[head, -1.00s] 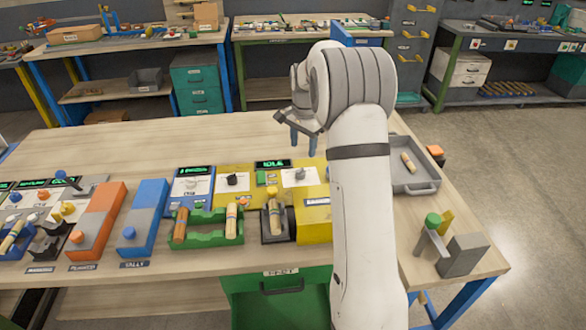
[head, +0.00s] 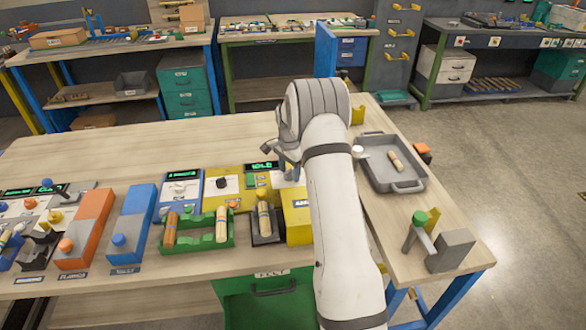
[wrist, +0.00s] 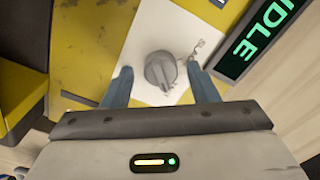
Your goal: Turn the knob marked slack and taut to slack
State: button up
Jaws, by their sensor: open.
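A grey round knob (wrist: 161,75) with a raised grip bar sits on a white plate (wrist: 146,30) on a yellow panel (wrist: 85,50). Small marks beside the knob are too small to read. My gripper (wrist: 159,69) is open, with one blue finger on each side of the knob; I cannot tell whether they touch it. In the head view my gripper (head: 289,173) is over the right part of the yellow panel (head: 238,198) and hides this knob. A dark knob (head: 222,183) stands on another white plate to the left.
A display reading IDLE (wrist: 264,38) lies close to the right finger. A green rack (head: 198,244) with wooden pieces and a blue box (head: 133,226) stand to the left. A grey tray (head: 376,180) is right of my arm. The table behind the panels is clear.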

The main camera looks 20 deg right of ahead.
jog(key=shift+c, duration=0.4)
jog(key=c, duration=0.9)
jog(key=shift+d+f, duration=0.1)
jog(key=shift+d, duration=0.25)
jog(key=shift+a+f+n, duration=0.1)
jog(key=shift+a+n, duration=0.2)
jog(key=shift+a+f+n+b, duration=0.1)
jog(key=shift+n+b, duration=0.7)
jog(key=shift+n, duration=0.1)
jog(key=n+b, duration=0.2)
jog(key=n, duration=0.4)
jog(key=shift+a, duration=0.1)
jog(key=n+b, duration=0.1)
jog(key=n, duration=0.3)
jog(key=shift+n, duration=0.4)
jog(key=n+b, duration=0.1)
jog(key=n, duration=0.3)
jog(key=shift+n, duration=0.3)
